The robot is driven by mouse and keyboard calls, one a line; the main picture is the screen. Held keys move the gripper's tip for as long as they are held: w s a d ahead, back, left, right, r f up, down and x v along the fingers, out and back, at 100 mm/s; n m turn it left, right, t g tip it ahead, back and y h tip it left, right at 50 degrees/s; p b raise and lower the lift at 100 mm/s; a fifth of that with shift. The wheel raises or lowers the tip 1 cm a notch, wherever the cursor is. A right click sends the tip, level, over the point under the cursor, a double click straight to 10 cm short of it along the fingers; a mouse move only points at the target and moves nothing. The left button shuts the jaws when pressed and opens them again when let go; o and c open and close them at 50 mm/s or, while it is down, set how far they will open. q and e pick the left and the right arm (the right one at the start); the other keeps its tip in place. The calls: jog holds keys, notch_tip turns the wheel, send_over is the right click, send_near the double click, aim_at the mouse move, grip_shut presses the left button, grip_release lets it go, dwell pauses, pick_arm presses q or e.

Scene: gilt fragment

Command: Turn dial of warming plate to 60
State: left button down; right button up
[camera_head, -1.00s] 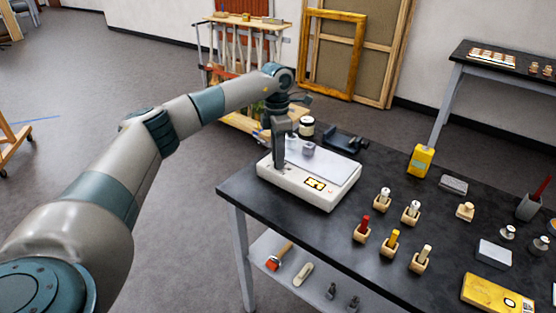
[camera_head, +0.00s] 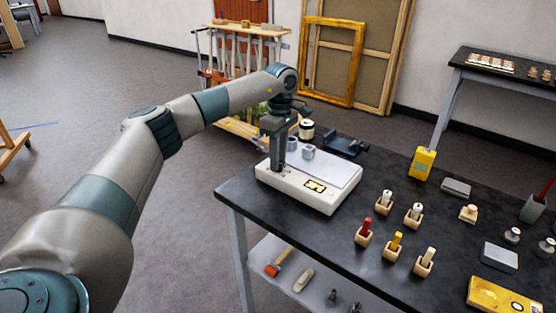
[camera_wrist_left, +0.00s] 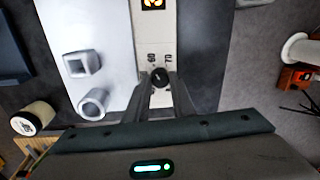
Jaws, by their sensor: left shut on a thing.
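The warming plate (camera_head: 328,197) is a white box with a grey top on the near left corner of the black table. It has a small lit yellow display (camera_head: 315,186), whose digits I cannot read. My left gripper (camera_head: 277,170) points down at the plate's left end, shut on the dial. The display (camera_wrist_left: 153,4) is cut off at the top there. My right gripper is out of view.
Two small grey cups (camera_head: 308,152) stand on the plate's grey top, close to my left gripper. A white-lidded jar (camera_head: 306,129) and a dark device (camera_head: 344,145) stand behind.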

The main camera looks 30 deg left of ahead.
pick_arm(q)
jog(key=shift+r+m, duration=0.1)
jog(key=shift+m, duration=0.3)
jog(key=c, duration=1.5)
grip_release()
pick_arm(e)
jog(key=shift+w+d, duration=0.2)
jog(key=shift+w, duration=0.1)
pick_arm(q)
jog(key=shift+r, duration=0.1)
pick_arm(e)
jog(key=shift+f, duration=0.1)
pick_arm(q)
jog(key=shift+w+r, duration=0.15)
jog(key=shift+r, duration=0.5)
jog(key=shift+w+r+b, duration=0.15)
jog(key=shift+r+b, duration=0.15)
jog(key=shift+r, duration=2.35)
jog(key=shift+w+r+b, duration=0.15)
jog(key=shift+r+b, duration=0.2)
jog(key=shift+r, duration=2.3)
jog(key=shift+w+r+b, duration=0.15)
jog(key=shift+r+b, duration=0.15)
jog(key=shift+r, duration=2.35)
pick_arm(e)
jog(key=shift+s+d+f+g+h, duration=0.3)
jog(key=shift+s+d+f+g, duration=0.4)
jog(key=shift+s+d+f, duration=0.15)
pick_arm(q)
jog(key=shift+f, duration=0.1)
